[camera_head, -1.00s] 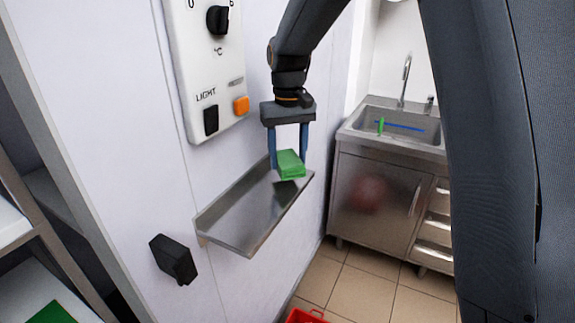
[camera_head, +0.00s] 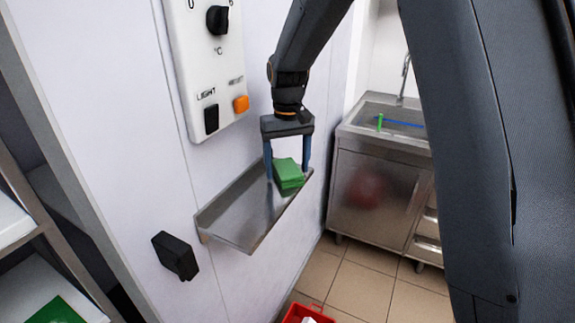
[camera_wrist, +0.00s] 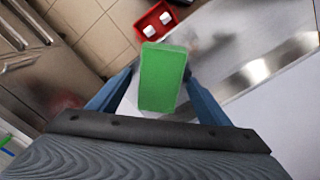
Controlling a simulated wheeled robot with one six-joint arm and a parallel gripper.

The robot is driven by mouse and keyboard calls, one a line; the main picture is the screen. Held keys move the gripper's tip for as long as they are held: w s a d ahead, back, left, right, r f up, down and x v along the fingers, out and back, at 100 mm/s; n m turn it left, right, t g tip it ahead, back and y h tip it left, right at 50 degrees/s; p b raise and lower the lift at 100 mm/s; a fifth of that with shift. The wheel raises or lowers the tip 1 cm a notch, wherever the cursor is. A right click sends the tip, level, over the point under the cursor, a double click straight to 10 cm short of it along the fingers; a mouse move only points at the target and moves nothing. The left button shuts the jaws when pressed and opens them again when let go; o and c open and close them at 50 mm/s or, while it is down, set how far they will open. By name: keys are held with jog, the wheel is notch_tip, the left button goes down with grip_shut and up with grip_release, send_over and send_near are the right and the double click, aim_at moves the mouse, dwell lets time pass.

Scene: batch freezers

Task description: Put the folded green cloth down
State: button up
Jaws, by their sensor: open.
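The folded green cloth (camera_head: 288,174) rests on the far right end of the steel wall shelf (camera_head: 236,216). My gripper (camera_head: 287,176) is above that end of the shelf, pointing down, with one blue finger on each side of the cloth. In the wrist view, the cloth (camera_wrist: 163,78) lies between the two fingers, with gaps on both sides. The gripper is open and does not hold the cloth.
A control panel (camera_head: 205,60) with a knob and switches is on the wall above the shelf. A black handle (camera_head: 175,256) juts out at lower left. A steel sink cabinet (camera_head: 375,190) stands behind on the right. A red crate (camera_head: 306,314) is on the floor below.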

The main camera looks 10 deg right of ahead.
aim_at(287, 169)
notch_tip(287, 169, up, 12)
jog(key=b, duration=0.4)
jog(key=s+d+f+m, duration=0.1)
jog(key=s+d+f, duration=0.5)
jog(key=s+f, duration=0.3)
jog(key=s+d+f+m+t, duration=0.1)
jog(key=s+d+f, duration=0.4)
jog(key=s+f, duration=0.4)
jog(key=s, duration=0.3)
jog(key=shift+s+d+t, duration=0.3)
jog(key=shift+s+d, duration=0.1)
jog(key=shift+f, duration=0.15)
